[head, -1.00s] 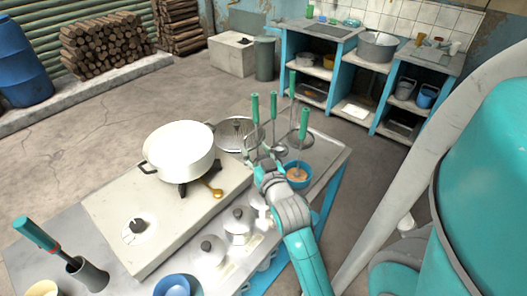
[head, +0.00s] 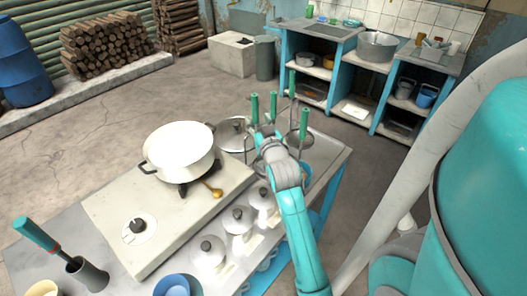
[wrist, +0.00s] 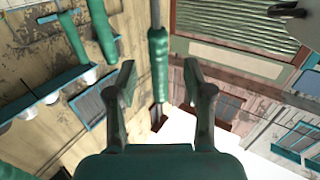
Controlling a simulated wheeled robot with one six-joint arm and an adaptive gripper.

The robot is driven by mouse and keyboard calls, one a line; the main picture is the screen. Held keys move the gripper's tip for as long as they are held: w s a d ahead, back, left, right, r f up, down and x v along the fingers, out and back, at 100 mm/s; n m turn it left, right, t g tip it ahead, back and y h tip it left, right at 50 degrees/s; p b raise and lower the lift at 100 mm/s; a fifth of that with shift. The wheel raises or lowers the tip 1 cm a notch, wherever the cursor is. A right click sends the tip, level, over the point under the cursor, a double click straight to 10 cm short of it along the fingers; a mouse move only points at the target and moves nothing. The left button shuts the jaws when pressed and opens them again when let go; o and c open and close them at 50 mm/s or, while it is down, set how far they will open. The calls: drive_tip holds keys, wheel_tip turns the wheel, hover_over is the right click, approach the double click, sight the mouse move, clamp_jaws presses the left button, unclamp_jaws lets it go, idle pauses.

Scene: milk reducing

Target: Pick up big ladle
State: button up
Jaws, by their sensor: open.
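Several utensils with green handles stand upright at the rack by the far end of the table. In the head view, their handles show at the left (head: 255,106), the middle (head: 274,101) and the right (head: 304,122). I cannot tell which is the big ladle, as their lower ends are partly hidden by my arm. My gripper (head: 266,131) is among the handles, its fingers hard to make out there. In the wrist view my gripper (wrist: 160,84) is open, and one green handle (wrist: 158,58) with a thin shaft appears between the fingers, apart from both.
A white pot (head: 180,146) stands on the stove (head: 115,205), left of my arm. A round metal lid (head: 232,136) lies behind it. Several small lidded pots (head: 238,219) line the table beside my arm. Two other green handles (wrist: 103,30) hang left of the fingers.

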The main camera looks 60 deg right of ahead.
sight(256, 116)
drive_tip(key=shift+x, duration=2.25)
drive_tip(key=shift+s, duration=0.1)
clamp_jaws()
